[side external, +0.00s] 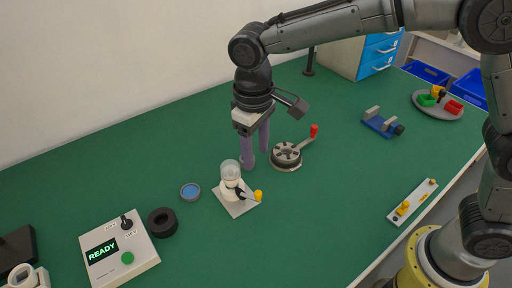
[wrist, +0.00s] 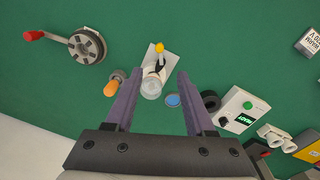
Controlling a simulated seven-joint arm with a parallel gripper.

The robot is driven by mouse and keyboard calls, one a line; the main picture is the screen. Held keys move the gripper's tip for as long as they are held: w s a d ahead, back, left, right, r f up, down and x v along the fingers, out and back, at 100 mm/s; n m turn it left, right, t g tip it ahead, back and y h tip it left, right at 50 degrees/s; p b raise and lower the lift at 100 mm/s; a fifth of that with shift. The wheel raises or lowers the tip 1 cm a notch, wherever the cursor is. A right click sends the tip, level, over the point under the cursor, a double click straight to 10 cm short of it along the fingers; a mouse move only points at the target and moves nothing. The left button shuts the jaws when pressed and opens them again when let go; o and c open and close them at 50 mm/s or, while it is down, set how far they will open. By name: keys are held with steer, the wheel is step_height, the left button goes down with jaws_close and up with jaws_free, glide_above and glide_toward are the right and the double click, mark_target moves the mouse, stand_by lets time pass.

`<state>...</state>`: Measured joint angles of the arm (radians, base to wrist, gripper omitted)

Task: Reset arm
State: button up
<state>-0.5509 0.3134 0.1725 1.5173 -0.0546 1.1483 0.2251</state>
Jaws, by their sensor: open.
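My gripper (side external: 256,160) is open and empty, pointing down above the green bench; its two purple fingers also show in the wrist view (wrist: 159,76). A white fixture (side external: 231,187) with a clear glass top (side external: 230,169) stands on a pale square plate (side external: 236,209), in front and to the left of the fingers. It has a lever with a yellow knob (side external: 258,195). In the wrist view the glass top (wrist: 151,88) shows between the fingers. A small orange-ended object (wrist: 111,88) lies beside the left finger there; I cannot make it out in the side view.
A control box (side external: 118,250) reads READY. Near it are a black ring (side external: 162,222) and a blue-centred dish (side external: 190,191). A red-handled crank wheel (side external: 287,155) is right of my gripper. Farther right are a blue vise (side external: 380,123), a white strip (side external: 412,201) and a round tray (side external: 455,115).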

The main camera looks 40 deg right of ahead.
steer(key=shift+r, duration=0.2)
steer(key=s+d+r+m+t+y, duration=0.1)
steer(key=s+d+r+m+t, duration=0.15)
steer(key=d+r, duration=0.45)
steer(key=s+d+r+m+t, duration=0.1)
steer(key=s+d+r, duration=0.35)
steer(key=d, duration=0.35)
steer(key=s+d+f+t, duration=0.1)
steer(key=s+d+f, duration=0.1)
steer(key=s, duration=0.5)
steer(key=s+d+f+t, duration=0.1)
steer(key=s+d+f, duration=0.2)
steer(key=s+d, duration=0.2)
steer(key=s, duration=0.3)
steer(key=shift+f, duration=0.35)
